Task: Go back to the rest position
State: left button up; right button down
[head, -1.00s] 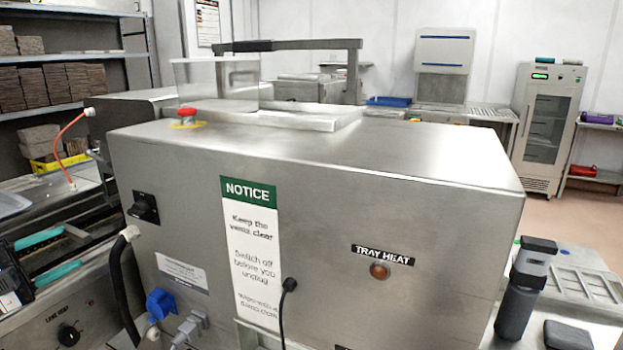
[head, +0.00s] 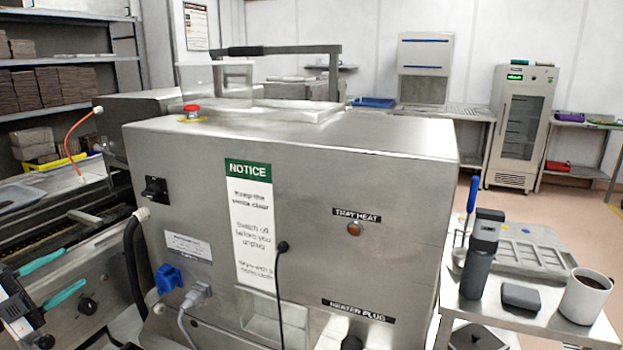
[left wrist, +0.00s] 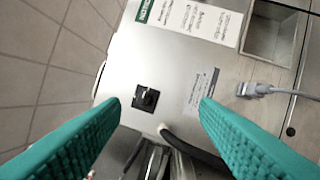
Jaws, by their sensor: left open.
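My left gripper (head: 75,268) is at the lower left of the head view, its two teal fingers apart with nothing between them. It is in front and to the left of the steel machine (head: 330,170). In the left wrist view the open fingers (left wrist: 160,104) frame the machine's panel with a black rotary switch (left wrist: 146,98), apart from it. My right gripper is not in view.
A blue plug (head: 168,278) and a grey plug (head: 197,294) with cables are low on the machine's front. A side table at right holds a dark bottle (head: 481,255), a white mug (head: 586,296) and a metal tray (head: 540,248). Floor shows beyond it.

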pick_arm(q)
jog(key=s+d+f+n+y, duration=0.25)
jog(key=f+n+y, duration=0.2)
jog(key=f, duration=0.25)
jog(key=s+d+f+n+y, duration=0.1)
jog(key=d+f+n+y, duration=0.3)
jog(key=f+n, duration=0.25)
jog(key=s+d+f+n+y, duration=0.2)
jog(key=d+f+n+y, duration=0.2)
jog(key=f, duration=0.4)
jog(key=s+d+f+n+g, duration=0.35)
jog(key=s+d+g, duration=0.3)
jog(key=s, duration=0.55)
jog(key=s+d+f+n+g, duration=0.2)
jog(key=s+d+f+g, duration=0.4)
jog(key=s, duration=0.5)
notch_tip(320, 180, down, 26)
jog(key=s+d+g, duration=0.1)
jog(key=s, duration=0.2)
jog(key=s+a+f+g, duration=0.1)
jog(key=s+a+f, duration=0.1)
jog(key=s+f, duration=1.3)
jog(key=shift+s+a+m, duration=0.25)
jog(key=shift+m, duration=0.1)
jog(key=shift+f+h, duration=0.1)
jog(key=shift+h, duration=0.15)
